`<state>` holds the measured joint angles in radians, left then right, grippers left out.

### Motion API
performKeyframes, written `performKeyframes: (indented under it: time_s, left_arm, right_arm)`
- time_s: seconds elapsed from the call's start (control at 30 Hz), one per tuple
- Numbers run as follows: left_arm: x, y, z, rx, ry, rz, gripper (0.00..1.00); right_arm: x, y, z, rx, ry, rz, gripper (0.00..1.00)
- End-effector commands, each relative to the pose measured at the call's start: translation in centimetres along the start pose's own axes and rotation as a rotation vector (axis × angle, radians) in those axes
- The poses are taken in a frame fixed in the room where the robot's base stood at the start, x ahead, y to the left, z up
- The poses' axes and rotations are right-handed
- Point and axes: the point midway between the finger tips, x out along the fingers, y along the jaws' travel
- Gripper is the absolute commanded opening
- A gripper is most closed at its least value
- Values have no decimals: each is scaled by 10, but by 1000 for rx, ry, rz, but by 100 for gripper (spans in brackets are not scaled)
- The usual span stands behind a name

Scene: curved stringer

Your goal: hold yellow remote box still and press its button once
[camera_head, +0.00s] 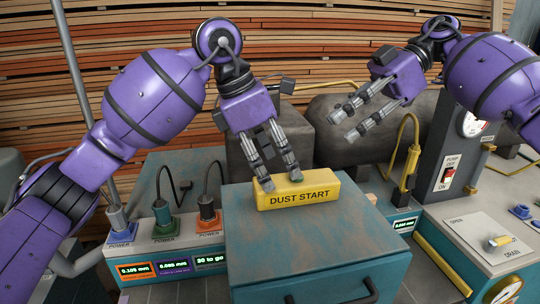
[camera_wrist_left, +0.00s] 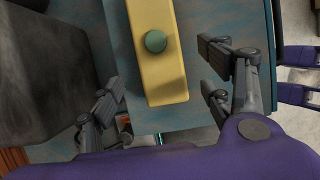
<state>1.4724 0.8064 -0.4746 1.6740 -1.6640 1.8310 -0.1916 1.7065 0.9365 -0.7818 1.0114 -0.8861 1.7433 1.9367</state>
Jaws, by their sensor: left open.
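The yellow remote box (camera_head: 300,195), marked "DUST START", lies on the teal cabinet top (camera_head: 250,230). Its round green button (camera_wrist_left: 156,41) is on the box's upper face in the left wrist view, where the yellow box (camera_wrist_left: 165,80) lies between the two fingers. My left gripper (camera_head: 280,178) is open just above and behind the box, fingers pointing down. The wrist view shows gaps between its fingers (camera_wrist_left: 162,75) and the box sides. In the head view the fingers largely hide the button. My right gripper (camera_head: 344,125) is open and empty, raised to the right of the box.
A power panel (camera_head: 180,240) with cables and plugs stands left of the cabinet. A yellow-handled cable (camera_head: 411,160), a switch panel (camera_head: 450,172) and a drain panel (camera_head: 490,240) are at right. A grey tank (camera_head: 330,145) is behind. The cabinet top has free room in front of the box.

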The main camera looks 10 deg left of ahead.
Motion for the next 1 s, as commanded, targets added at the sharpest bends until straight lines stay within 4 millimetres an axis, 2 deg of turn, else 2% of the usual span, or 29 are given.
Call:
performKeyframes:
  time_s: [0.1, 0.33, 0.5, 0.77, 1.0]
  left_arm:
    - [21, -1, 0, 1, -1, -5, 72]
    - [52, -2, 0, 2, -3, -5, 72]
    - [63, -1, 0, 2, -3, -3, 72]
    - [64, -1, 0, 2, -3, -3, 72]
    - [64, -1, 0, 3, -3, -3, 43]
  right_arm:
    - [0, 0, 1, 1, 0, -1, 31]
    - [0, 0, 0, 0, 0, 0, 31]
    - [0, 0, 0, 0, 0, 0, 31]
    - [0, 0, 0, 0, 0, 0, 31]
    - [0, 0, 0, 0, 0, 0, 31]
